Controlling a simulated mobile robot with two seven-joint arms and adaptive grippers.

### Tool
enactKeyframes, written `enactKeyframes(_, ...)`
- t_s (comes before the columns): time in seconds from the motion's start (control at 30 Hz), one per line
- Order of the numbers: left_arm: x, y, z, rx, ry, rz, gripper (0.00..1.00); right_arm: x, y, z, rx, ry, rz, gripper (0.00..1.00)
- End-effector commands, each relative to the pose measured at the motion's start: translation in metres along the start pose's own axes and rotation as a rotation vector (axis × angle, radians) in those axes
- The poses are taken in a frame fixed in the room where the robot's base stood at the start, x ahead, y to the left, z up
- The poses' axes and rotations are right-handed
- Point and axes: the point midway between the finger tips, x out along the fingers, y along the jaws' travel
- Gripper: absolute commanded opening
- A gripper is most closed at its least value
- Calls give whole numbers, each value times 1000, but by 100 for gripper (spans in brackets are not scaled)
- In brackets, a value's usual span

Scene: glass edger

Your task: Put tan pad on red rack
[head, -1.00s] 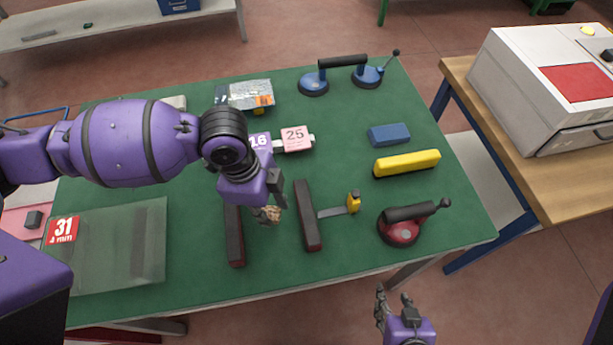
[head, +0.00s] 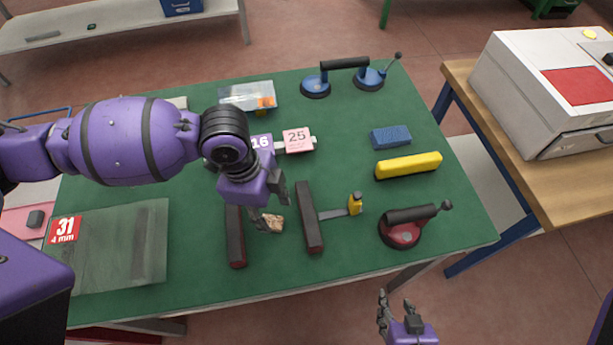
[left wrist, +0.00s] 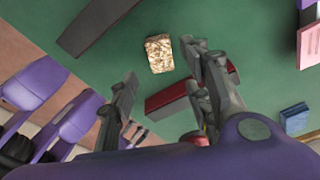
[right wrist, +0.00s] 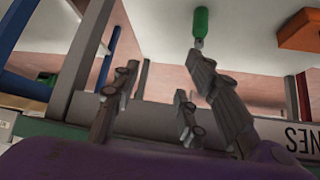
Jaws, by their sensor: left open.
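The tan pad (head: 271,223), a small mottled block, appears to lie on the green table between two dark bars with red sides, the left bar (head: 235,238) and the right bar (head: 308,218). I cannot tell whether these bars are the red rack. My left gripper (head: 270,204) is open just above the pad, pointing down. In the left wrist view the pad (left wrist: 159,53) shows whole, beyond the spread fingertips (left wrist: 162,62) and apparently untouched. My right gripper (head: 396,299) is off the table's front edge, its fingers (right wrist: 160,82) apart and empty.
A yellow-handled tool (head: 354,204) touches or nears the right bar. A red suction lifter (head: 400,234), yellow bar (head: 408,165) and blue block (head: 390,136) stand to the right. A glass sheet (head: 115,245) lies at left. Green table is clear in front of the bars.

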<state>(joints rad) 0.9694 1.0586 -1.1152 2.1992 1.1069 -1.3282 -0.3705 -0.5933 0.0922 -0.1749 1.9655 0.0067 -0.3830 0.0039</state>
Motion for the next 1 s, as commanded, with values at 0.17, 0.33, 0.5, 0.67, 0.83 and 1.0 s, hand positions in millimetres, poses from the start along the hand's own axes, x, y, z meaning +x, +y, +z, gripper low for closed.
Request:
enactKeyframes(0.17,-42,-2,1,0,-2,-9,45,-1,-2,-10,7,14,-1,40)
enactKeyframes(0.33,-80,-2,1,0,-2,-8,45,-1,-6,-12,14,16,-6,40)
enactKeyframes(0.5,-105,-2,1,-1,-2,-6,45,-2,-8,-8,16,7,-8,40)
enactKeyframes(0.67,-118,-4,-1,4,0,-12,48,-4,-7,-6,15,2,-7,40)
enactKeyframes(0.83,-128,-12,-18,69,-26,-30,48,-6,-4,-6,7,2,-6,40)
enactKeyframes(1.0,-104,-13,-33,89,-98,-18,48,-7,-3,-11,1,10,-7,40)
